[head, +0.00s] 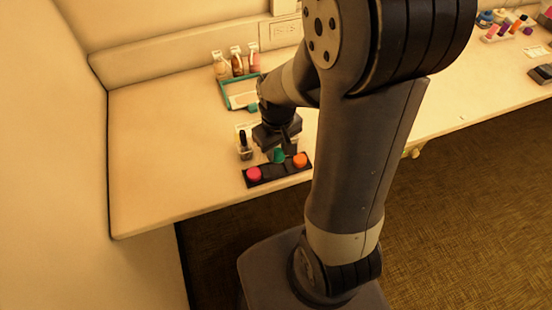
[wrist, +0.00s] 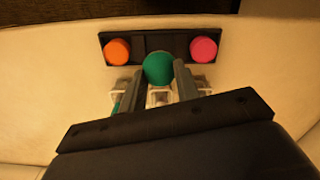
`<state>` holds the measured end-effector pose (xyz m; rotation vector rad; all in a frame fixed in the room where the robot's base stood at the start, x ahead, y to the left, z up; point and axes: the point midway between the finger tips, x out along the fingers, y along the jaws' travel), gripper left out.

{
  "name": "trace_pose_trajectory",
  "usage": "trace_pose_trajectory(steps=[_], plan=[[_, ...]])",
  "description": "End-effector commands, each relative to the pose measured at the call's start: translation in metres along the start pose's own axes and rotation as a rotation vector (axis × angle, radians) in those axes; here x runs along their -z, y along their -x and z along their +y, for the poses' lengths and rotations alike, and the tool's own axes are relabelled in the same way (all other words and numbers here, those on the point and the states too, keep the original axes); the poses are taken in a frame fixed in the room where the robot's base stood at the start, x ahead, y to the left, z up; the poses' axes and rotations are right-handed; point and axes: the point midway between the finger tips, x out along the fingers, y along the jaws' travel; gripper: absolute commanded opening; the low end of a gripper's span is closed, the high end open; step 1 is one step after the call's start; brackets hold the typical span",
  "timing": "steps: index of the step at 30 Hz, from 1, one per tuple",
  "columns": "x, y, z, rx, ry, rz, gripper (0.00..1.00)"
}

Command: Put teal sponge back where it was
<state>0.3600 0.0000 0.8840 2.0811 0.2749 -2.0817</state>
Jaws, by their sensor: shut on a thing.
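The teal sponge (head: 279,156) is round and held between the fingers of my gripper (head: 281,144). In the wrist view the teal sponge (wrist: 158,68) shows at the tips of the two dark fingers (wrist: 162,82). It is at the middle of a dark tray (head: 277,172), between a pink sponge (head: 254,173) on the left and an orange sponge (head: 300,160) on the right. In the wrist view the tray (wrist: 140,43) shows behind the teal sponge, with orange (wrist: 117,51) and pink (wrist: 204,49) at its ends. I cannot tell whether the teal sponge touches the tray.
Small clear containers, one with a dark-topped bottle (head: 243,145), stand just behind the tray. A teal-rimmed tray (head: 229,101) and several bottles (head: 237,62) stand near the wall. The counter left of the tray (head: 165,160) is clear. The counter's front edge is close to the tray.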

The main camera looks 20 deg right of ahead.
Motion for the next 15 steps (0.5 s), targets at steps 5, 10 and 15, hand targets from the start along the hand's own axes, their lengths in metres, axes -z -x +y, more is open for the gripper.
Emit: trace_pose_trajectory(steps=[5,10,15], plan=[[-0.001,-0.018,0.000,0.001,0.000,-0.002,0.12],[-0.001,-0.038,0.000,0.001,0.000,-0.004,0.12],[-0.001,-0.056,0.000,0.001,0.000,-0.002,0.12]])
